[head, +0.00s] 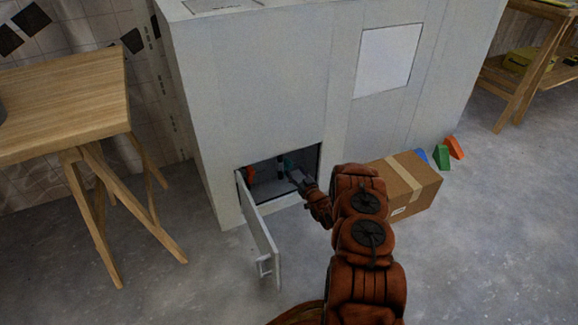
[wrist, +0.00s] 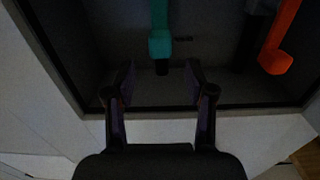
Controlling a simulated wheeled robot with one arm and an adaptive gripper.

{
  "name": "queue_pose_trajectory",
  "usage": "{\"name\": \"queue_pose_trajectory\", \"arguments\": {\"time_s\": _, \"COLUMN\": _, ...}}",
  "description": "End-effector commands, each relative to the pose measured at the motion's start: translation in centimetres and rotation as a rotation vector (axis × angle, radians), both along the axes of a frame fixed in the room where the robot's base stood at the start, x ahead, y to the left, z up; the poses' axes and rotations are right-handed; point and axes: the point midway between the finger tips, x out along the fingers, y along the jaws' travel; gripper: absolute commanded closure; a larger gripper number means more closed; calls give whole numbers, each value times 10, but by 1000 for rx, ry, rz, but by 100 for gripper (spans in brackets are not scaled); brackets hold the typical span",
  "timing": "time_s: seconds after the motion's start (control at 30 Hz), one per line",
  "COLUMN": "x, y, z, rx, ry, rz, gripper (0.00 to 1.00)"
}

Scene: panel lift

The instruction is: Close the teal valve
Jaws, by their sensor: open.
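The teal valve (wrist: 160,42) shows in the wrist view as a teal lever hanging down inside a dark recess, above and between my fingertips. In the head view only a small bit of the teal valve (head: 287,163) shows in the cabinet opening, partly hidden by my gripper (head: 300,180). My gripper (wrist: 160,82) is open in the wrist view, its fingers spread below the end of the teal lever. I see nothing between the fingers, and contact with the lever cannot be told. An orange valve lever (wrist: 278,62) hangs to the right in the wrist view; it also shows in the head view (head: 250,174).
The cabinet door (head: 262,240) stands open at the left of the opening. The opening's lower frame edge (wrist: 200,108) runs under my fingers. A cardboard box (head: 412,183) stands right of my arm. A wooden table (head: 65,100) is at the left.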

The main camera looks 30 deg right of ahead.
Motion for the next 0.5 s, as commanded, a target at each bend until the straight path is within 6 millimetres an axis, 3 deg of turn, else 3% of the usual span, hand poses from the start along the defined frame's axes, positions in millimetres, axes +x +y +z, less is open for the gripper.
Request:
{"name": "queue_pose_trajectory", "arguments": {"time_s": 0.3, "x": 43, "y": -3, "z": -1, "rx": -1, "ry": -3, "rz": 0, "gripper": 46}}
{"name": "queue_pose_trajectory", "arguments": {"time_s": 0.5, "x": 59, "y": -6, "z": -1, "rx": -2, "ry": 0, "rz": -2, "gripper": 46}}
